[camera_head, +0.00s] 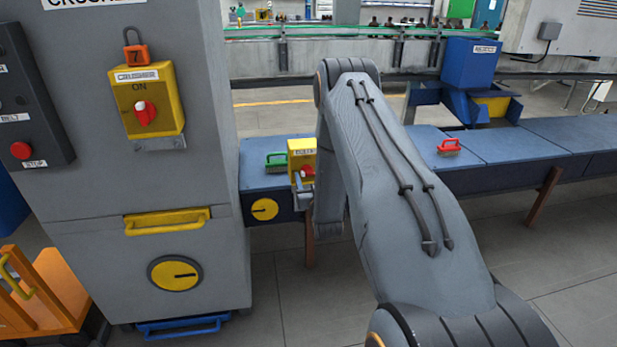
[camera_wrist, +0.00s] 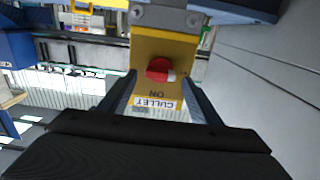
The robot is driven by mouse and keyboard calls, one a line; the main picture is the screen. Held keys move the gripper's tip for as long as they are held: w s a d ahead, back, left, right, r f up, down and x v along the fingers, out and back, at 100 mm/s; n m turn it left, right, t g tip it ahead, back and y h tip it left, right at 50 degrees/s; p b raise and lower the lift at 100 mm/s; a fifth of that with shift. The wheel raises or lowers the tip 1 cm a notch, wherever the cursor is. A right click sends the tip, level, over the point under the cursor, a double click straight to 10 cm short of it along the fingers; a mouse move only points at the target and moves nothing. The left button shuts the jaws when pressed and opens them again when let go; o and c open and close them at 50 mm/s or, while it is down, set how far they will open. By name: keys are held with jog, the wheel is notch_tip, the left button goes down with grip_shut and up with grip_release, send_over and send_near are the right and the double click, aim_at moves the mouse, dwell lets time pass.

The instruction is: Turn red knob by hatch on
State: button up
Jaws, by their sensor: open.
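A small yellow switch box (camera_head: 301,154) with a red knob (camera_head: 307,172) stands at the left end of the blue bench, partly hidden by my arm. In the wrist view the box (camera_wrist: 150,48) appears upside down, labelled CULLET and ON, and its red knob (camera_wrist: 160,69) has a white mark at its right side. My gripper (camera_wrist: 159,77) is open, with one finger on each side of the knob; contact cannot be told. In the head view my gripper is hidden behind my arm. Another red knob (camera_head: 145,113) sits on the yellow CRUSHER box (camera_head: 165,78).
The grey crusher cabinet (camera_head: 85,172) has a padlock (camera_head: 136,52), a yellow handle (camera_head: 167,221) and a round yellow dial (camera_head: 175,274). An orange cart (camera_head: 50,293) stands at the lower left.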

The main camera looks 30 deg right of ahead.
jog(key=shift+x, duration=0.85)
jog(key=c, duration=1)
jog(key=shift+c, duration=0.2)
jog(key=shift+m, duration=0.3)
jog(key=m, duration=0.3)
jog(key=shift+m, duration=0.4)
jog(key=m, duration=0.4)
jog(key=shift+d+f, duration=0.1)
jog(key=m, duration=0.5)
jog(key=shift+f, duration=0.1)
jog(key=shift+d+f+m, duration=0.1)
jog(key=shift+m, duration=2.1)
